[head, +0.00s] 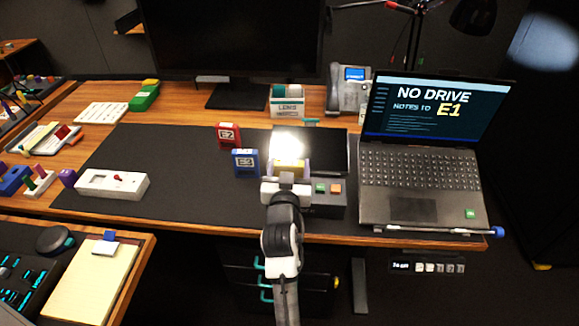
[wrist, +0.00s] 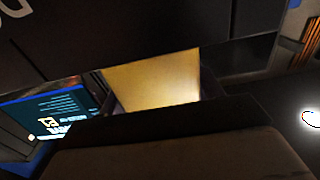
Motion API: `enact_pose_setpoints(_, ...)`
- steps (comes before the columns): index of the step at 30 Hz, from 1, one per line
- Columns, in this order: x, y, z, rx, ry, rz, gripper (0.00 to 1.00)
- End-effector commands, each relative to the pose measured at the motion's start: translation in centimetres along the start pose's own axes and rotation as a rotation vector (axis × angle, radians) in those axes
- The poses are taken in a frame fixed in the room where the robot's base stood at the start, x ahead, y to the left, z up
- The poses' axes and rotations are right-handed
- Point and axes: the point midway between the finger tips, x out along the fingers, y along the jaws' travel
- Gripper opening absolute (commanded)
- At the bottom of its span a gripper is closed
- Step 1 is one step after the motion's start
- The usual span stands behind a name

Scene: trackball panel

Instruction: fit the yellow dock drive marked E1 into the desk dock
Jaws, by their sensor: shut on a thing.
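In the head view, the yellow dock drive (head: 291,165) is between the fingers of my gripper (head: 288,172), which is shut on it. Only a yellow strip of it shows, and its mark is hidden. In the wrist view, its plain yellow face (wrist: 155,82) fills the gap between dark parts. The desk dock (head: 327,211) is a dark box with a green and an orange button, right beside my gripper. My arm and gripper cover its left part. I cannot tell whether the drive touches the dock.
A red drive (head: 229,134) and a blue drive marked E2 (head: 245,162) stand left of my gripper. The open laptop (head: 420,185) at right reads "NO DRIVE" and "NOTES TO E1". A white box (head: 112,184) lies left. The dark mat (head: 190,205) is clear between.

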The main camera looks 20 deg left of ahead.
Motion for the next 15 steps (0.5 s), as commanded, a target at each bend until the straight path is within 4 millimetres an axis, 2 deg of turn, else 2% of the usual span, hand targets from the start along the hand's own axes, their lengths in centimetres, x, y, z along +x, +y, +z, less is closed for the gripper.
enact_pose_setpoints(15, 0.0, 0.0, 1.4, 0.000, 0.001, 0.000, 0.35)
